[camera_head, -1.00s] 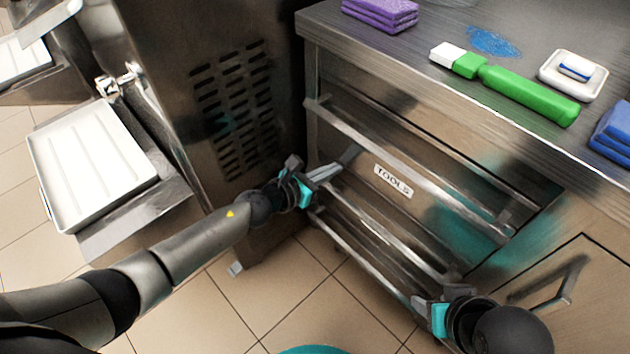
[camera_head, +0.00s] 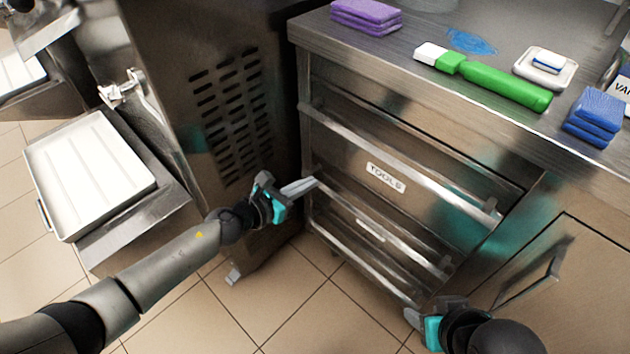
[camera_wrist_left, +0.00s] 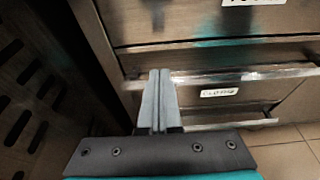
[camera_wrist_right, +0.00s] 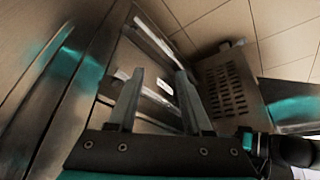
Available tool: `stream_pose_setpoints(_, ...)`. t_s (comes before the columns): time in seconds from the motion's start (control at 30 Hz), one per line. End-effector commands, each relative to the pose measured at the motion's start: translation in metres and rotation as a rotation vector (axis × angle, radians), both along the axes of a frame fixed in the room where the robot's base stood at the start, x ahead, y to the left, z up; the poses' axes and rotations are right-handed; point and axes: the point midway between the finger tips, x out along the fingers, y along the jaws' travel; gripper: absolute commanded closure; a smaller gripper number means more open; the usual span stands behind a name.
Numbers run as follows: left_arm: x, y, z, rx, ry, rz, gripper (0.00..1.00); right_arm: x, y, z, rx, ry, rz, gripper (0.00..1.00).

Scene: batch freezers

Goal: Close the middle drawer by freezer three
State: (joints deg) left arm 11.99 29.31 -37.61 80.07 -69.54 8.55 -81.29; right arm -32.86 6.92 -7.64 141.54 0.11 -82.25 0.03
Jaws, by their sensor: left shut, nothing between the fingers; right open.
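The metal drawer unit stands at centre right in the head view. Its upper drawer bears a TOOLS label (camera_head: 386,177). The middle drawer (camera_head: 370,229), with a smaller label under its bar handle, looks about level with the fronts around it; any small gap cannot be told. It also shows in the left wrist view (camera_wrist_left: 219,92). My left gripper (camera_head: 314,184) is shut and empty, its tips at the left end of the middle handle; contact is unclear. My right gripper (camera_head: 412,318) is open and empty, low near the unit's right front corner.
A freezer body with vents (camera_head: 230,115) stands close left of the drawers. A white tray (camera_head: 90,175) sits further left. The counter holds purple cloths (camera_head: 366,15), a green bottle (camera_head: 505,87), a white dish (camera_head: 546,67) and blue cloths (camera_head: 597,115). Tiled floor is clear in front.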

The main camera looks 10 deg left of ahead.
Motion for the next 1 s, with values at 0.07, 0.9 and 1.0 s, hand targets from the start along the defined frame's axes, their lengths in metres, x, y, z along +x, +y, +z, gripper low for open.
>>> stream_pose_setpoints(0.07, -0.014, 0.009, 0.004, 0.001, 0.005, 0.0, 1.0, -0.002, -0.002, -0.003, -0.007, 0.025, -0.004, 0.5)
stream_pose_setpoints(0.9, -0.059, 0.042, 0.024, -0.029, 0.01, 0.023, 1.0, 0.0, -0.002, -0.024, -0.012, 0.059, -0.005, 0.5)
stream_pose_setpoints(1.0, -0.055, 0.041, 0.035, -0.161, 0.045, 0.123, 1.0, 0.0, -0.002, -0.024, -0.012, 0.059, -0.005, 0.5)
